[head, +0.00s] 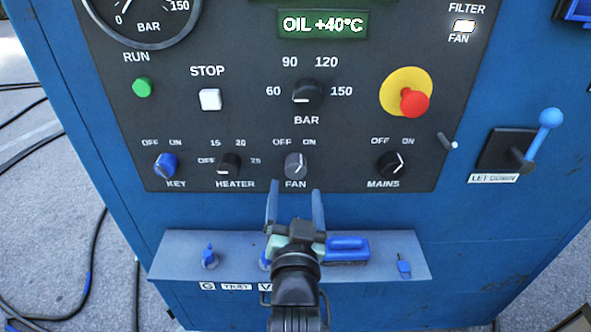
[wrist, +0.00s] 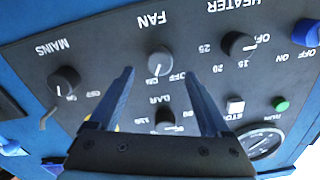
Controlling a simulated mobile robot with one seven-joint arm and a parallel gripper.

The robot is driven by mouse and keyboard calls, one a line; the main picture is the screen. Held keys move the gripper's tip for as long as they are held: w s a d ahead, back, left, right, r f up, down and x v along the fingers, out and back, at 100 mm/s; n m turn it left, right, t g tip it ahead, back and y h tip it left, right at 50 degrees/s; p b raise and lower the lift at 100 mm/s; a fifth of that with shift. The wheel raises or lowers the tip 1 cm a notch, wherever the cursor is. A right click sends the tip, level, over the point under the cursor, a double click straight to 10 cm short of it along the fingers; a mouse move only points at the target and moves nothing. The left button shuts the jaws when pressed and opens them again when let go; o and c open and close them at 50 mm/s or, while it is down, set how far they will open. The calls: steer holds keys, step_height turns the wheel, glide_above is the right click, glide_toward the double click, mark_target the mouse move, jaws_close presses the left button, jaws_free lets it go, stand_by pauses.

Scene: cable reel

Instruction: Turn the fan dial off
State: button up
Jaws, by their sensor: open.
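The fan dial (head: 296,166) is a grey round knob low on the dark control panel, with OFF and ON printed above it and FAN below. Its white pointer line appears to lean toward ON. In the wrist view, which is upside down, the fan dial (wrist: 160,62) sits between and beyond the fingertips, its mark toward ON. My gripper (head: 295,190) is open and empty, just below the dial in the head view, its two blue fingers pointing at the panel. In the wrist view my gripper (wrist: 158,77) has both fingers apart, and no contact with the dial shows.
The heater dial (head: 229,164) is left of the fan dial and the mains dial (head: 390,165) is right. The pressure dial (head: 307,95) and red emergency button (head: 414,102) are above. A blue shelf (head: 385,252) with small handles juts out below. A blue lever (head: 537,135) is at right.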

mark_target(296, 173)
steer(key=w, duration=0.7)
jaws_close()
stand_by(0.4)
steer(key=shift+n, duration=0.3)
steer(key=n, duration=0.5)
steer(key=shift+d+n, duration=0.1)
steer(key=shift+n, duration=0.2)
steer(key=n, duration=0.5)
steer(key=shift+n, duration=0.3)
